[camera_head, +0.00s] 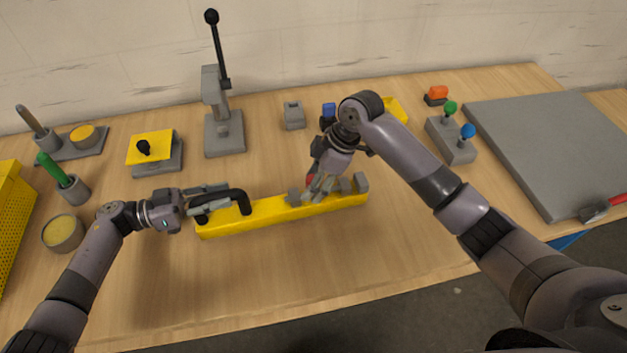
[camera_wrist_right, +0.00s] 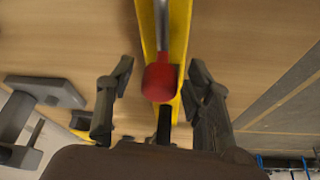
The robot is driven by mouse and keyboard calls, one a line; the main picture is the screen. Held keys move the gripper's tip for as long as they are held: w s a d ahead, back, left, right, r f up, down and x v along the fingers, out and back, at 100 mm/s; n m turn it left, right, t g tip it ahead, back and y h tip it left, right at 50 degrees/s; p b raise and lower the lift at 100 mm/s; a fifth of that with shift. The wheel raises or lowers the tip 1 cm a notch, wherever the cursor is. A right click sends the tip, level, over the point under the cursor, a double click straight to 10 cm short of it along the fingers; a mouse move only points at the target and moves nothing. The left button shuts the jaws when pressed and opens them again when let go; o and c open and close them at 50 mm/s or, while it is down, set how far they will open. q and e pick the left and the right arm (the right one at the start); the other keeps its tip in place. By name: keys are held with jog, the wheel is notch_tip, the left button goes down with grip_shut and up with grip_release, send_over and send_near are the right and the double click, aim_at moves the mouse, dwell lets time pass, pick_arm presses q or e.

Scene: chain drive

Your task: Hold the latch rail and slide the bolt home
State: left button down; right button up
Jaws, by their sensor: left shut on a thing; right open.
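The yellow latch rail (camera_head: 270,218) lies on the wooden bench, with a black handle (camera_head: 240,196) at its left end and grey brackets toward its right. My left gripper (camera_head: 218,198) is shut on the black handle. The bolt shows as a grey rod with a red knob (camera_head: 309,180), mostly hidden behind my right gripper (camera_head: 319,190). In the right wrist view the red knob (camera_wrist_right: 159,82) sits between the open fingers of my right gripper (camera_wrist_right: 158,90), with a visible gap on each side. The rail (camera_wrist_right: 181,30) runs beneath it.
A lever press (camera_head: 223,130) and a yellow-topped box (camera_head: 150,147) stand behind the rail. A block with green and blue knobs (camera_head: 452,140) and a large grey plate (camera_head: 545,150) are at the right. The bench in front of the rail is clear.

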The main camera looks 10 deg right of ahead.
jog(key=shift+f, duration=0.1)
jog(key=shift+c, duration=0.3)
grip_shut()
dwell(0.4)
